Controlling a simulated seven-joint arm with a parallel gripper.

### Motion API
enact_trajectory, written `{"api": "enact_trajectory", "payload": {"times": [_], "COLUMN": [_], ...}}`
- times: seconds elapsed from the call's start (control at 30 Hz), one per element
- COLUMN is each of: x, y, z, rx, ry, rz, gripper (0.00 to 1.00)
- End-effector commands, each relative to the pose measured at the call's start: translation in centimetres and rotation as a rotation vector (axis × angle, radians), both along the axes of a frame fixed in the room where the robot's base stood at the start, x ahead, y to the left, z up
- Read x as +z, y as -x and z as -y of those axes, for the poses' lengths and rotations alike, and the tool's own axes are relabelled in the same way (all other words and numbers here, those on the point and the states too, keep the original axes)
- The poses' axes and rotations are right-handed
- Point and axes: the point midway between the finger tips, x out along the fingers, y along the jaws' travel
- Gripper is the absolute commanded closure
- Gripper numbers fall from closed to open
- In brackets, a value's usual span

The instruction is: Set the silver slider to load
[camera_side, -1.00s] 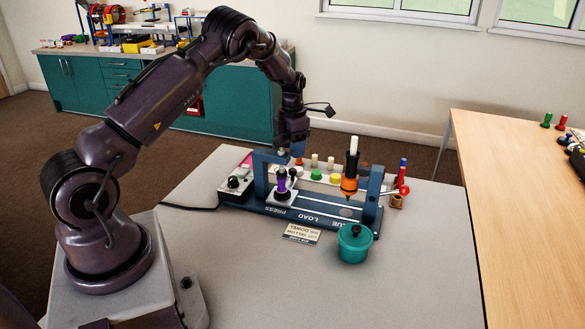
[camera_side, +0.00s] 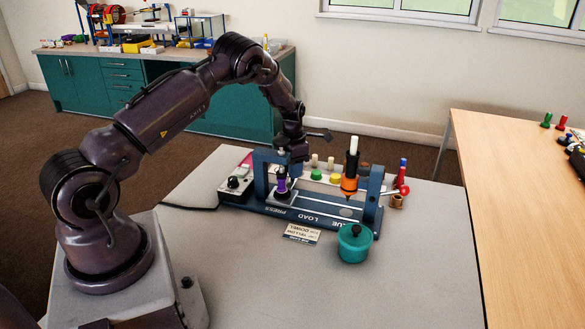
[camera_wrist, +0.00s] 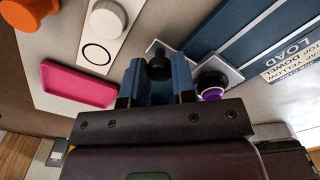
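The silver slider (camera_side: 284,196) sits on the blue fixture at the PRESS marking, under the left frame, and carries a purple piece (camera_side: 281,186). In the wrist view the silver plate (camera_wrist: 226,72) is partly hidden, with the purple piece (camera_wrist: 212,93) beside my right finger. The slider's black knob (camera_wrist: 158,65) shows between my two finger tips. My gripper (camera_side: 298,160) is open, low behind the slider; in the wrist view its blue fingers (camera_wrist: 158,82) stand apart on either side of the knob. Contact cannot be told. The LOAD marking (camera_side: 316,217) lies right of the slider.
An orange-tipped dispenser (camera_side: 350,180) stands at the fixture's right end. A teal pot (camera_side: 354,246) and an instruction card (camera_side: 302,234) are in front. A control box (camera_side: 235,186) is at the left. Several coloured pieces stand behind. The rail between slider and dispenser looks clear.

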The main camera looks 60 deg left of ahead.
Motion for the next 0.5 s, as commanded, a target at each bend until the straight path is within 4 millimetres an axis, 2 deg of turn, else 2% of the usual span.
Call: {"api": "enact_trajectory", "payload": {"times": [0.23, 0.5], "x": [0.0, 0.0], "y": [-0.8, -5.0], "z": [0.7, 4.8], "rx": [-0.005, -0.007], "ry": [-0.001, -0.003], "rz": [0.0, 0.002], "gripper": [1.0, 1.0]}}
